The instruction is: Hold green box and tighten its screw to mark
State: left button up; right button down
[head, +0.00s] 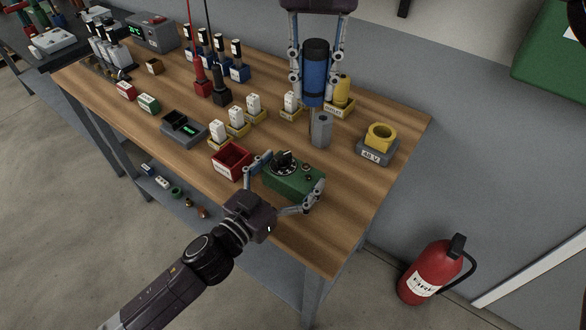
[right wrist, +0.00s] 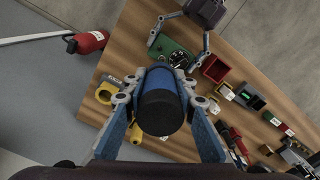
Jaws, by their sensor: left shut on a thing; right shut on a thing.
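The green box (head: 283,186) sits on the table near its front edge, with a black dial (head: 284,161) and small brass-coloured parts on top. My left gripper (head: 285,184) is shut on it, one finger on each side. The box also shows in the right wrist view (right wrist: 163,44), partly behind the driver. My right gripper (head: 316,98) is shut on an upright blue driver with a black end (head: 315,75), raised behind the box. In the right wrist view the driver's handle (right wrist: 158,78) hides its tip. I cannot make out the screw's mark.
A grey block (head: 321,131) stands below the driver. A red bin (head: 232,160) is left of the box; a yellow ring on a grey base (head: 380,134) is at right. Several labelled blocks and tools fill the back left. Bare wood lies right of the box.

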aim_at(311, 135)
dwell(0.3)
notch_tip(311, 135, down, 4)
jog(key=m, duration=0.5)
jog(key=shift+r+m, duration=0.15)
jog(key=shift+m, duration=0.15)
jog(key=shift+f+m, duration=0.85)
jog(key=shift+m, duration=0.55)
jog(key=shift+f, duration=2.4)
jog(key=shift+f, duration=1.1)
